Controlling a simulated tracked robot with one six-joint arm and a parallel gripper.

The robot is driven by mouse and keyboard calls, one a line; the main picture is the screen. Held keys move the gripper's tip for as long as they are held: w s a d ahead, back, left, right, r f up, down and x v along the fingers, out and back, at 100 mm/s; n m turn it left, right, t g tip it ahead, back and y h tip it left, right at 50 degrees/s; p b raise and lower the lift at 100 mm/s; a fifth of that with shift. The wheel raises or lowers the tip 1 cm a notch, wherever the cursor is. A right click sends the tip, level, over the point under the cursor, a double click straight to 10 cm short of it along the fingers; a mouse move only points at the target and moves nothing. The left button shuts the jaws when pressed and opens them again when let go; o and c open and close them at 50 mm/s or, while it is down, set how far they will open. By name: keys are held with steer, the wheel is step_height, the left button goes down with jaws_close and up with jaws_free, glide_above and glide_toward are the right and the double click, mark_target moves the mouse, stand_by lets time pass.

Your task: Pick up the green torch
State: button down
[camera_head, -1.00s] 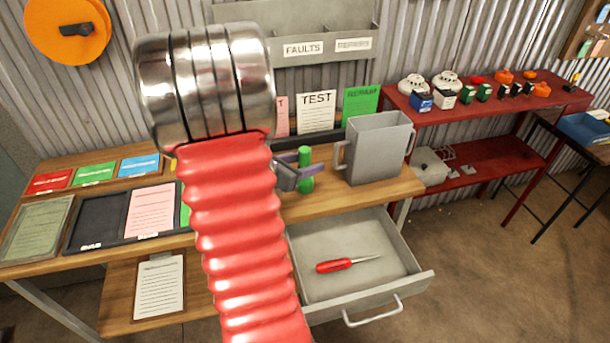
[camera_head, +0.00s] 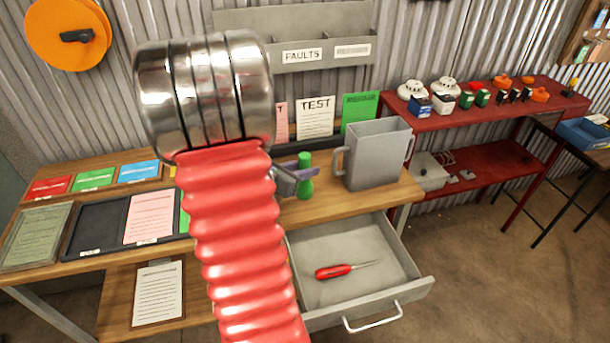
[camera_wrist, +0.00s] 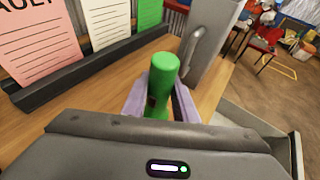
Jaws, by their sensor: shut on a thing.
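The green torch (camera_head: 305,187) stands upright at the wooden bench, just left of the grey two-handled container. It also shows in the wrist view (camera_wrist: 162,85), between the two purple-grey fingers. My gripper (camera_head: 303,174) is shut on the torch around its middle. The torch's lower end is hidden by the gripper in the wrist view, so I cannot tell there whether it touches the bench. My red ribbed arm sleeve hides part of the bench to the left of the gripper.
The grey container (camera_head: 375,160) stands close to the right of the torch. An open drawer (camera_head: 400,270) with a red screwdriver (camera_head: 345,270) is below. A card rack with a TEST sheet (camera_head: 316,118) stands behind. A red shelf (camera_head: 480,110) holds several small devices at right.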

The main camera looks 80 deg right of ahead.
step_height(320, 180, up, 10)
stand_by(0.6)
stand_by(0.4)
